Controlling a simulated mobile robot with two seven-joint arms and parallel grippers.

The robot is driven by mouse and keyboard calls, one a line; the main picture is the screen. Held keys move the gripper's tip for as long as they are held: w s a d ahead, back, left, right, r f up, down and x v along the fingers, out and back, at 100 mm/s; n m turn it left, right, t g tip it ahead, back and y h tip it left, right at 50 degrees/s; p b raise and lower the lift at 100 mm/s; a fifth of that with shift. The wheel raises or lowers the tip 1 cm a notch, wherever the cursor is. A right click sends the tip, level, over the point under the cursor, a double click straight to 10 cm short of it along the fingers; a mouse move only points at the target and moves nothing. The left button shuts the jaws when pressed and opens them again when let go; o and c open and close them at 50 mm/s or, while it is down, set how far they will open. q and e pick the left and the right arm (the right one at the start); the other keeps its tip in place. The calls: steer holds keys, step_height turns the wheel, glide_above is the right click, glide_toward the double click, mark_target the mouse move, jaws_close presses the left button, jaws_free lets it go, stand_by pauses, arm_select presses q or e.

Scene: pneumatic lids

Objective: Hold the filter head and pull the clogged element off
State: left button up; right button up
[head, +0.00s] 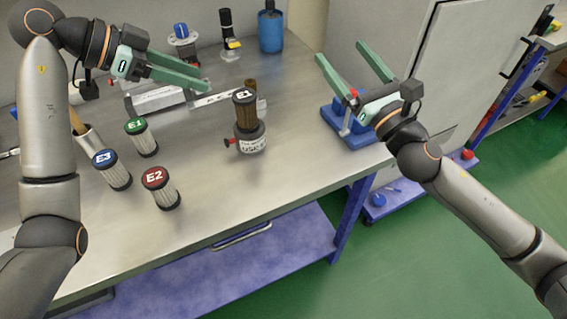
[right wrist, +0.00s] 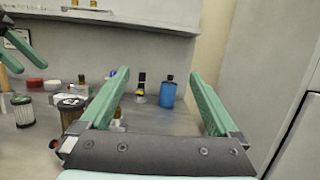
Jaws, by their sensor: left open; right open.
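My left gripper (head: 205,74) is open and empty, up and left of the element. My right gripper (head: 341,52) is open and empty, up and right of it, near the bench's right end. Neither touches the filter.
Clean elements E1 (head: 142,138), E3 (head: 112,170) and E2 (head: 160,187) stand at the front left. A blue fixture (head: 347,133) sits below my right gripper. A blue bottle (head: 271,30) stands at the back. The bench front between E2 and the filter is clear.

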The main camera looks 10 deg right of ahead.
mark_target(250, 130)
steer(key=s+a+f+g, duration=0.1)
steer(key=s+a+f, duration=0.1)
steer(key=a+f, duration=0.2)
steer(key=s+a+f+g, duration=0.1)
steer(key=s+a+f, duration=0.2)
steer(key=f, duration=0.4)
steer(key=s+a+f+n+g+y, duration=0.1)
steer(key=s+a+f+g, duration=0.1)
steer(key=a+f, duration=0.3)
steer(key=shift+s+a+f, duration=0.15)
steer(key=shift+s+f, duration=0.1)
steer(key=shift+f, duration=0.55)
steer(key=shift+a+f, duration=0.1)
steer(key=shift+a, duration=0.1)
steer(key=x, duration=1.2)
steer(key=shift+a, duration=0.1)
steer(key=shift+c, duration=0.2)
